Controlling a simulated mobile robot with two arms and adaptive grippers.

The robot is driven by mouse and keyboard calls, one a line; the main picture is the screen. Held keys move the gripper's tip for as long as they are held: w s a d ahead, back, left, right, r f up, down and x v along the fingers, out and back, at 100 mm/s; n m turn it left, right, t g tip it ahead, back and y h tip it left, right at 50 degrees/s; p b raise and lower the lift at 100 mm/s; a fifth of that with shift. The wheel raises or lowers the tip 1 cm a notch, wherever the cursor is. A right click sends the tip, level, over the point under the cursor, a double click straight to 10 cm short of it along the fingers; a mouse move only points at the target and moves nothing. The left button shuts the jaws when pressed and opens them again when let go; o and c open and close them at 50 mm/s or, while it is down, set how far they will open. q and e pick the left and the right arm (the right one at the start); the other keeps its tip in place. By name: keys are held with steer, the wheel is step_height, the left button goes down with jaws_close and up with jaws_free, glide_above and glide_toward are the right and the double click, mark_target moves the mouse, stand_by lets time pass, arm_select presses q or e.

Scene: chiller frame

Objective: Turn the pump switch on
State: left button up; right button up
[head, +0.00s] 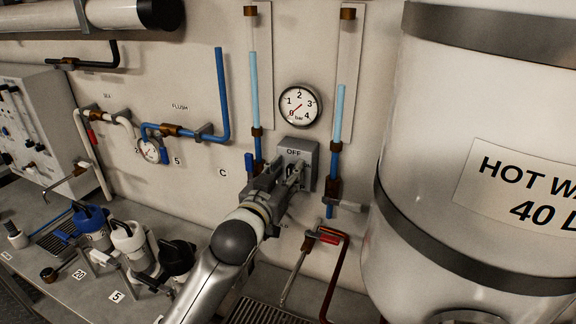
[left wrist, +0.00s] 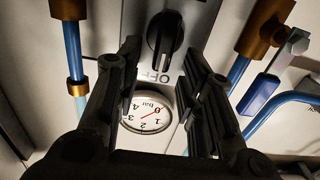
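The pump switch is a grey box (head: 306,150) on the wall, marked OFF, below the round gauge. Its black rotary knob (left wrist: 165,38) shows in the left wrist view, with OFF printed upside down beside it. My left gripper (head: 291,177) is in front of the box and hides most of its lower face. In the left wrist view its two fingers (left wrist: 162,62) are apart, with the knob between and just beyond their tips. I cannot tell whether they touch it. Nothing is held. My right gripper is not in view.
A bar gauge (head: 299,105) is above the switch, and blue pipes (head: 334,160) run on both sides. A large hot water tank (head: 420,170) stands close on the right. A red-handled valve (head: 328,236) is below. Several pumps or jugs (head: 130,242) stand on the bench at left.

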arm_select(q)
steer(key=shift+w+d, duration=0.2)
steer(key=shift+w, duration=0.35)
steer(key=shift+c, duration=0.4)
jaws_close()
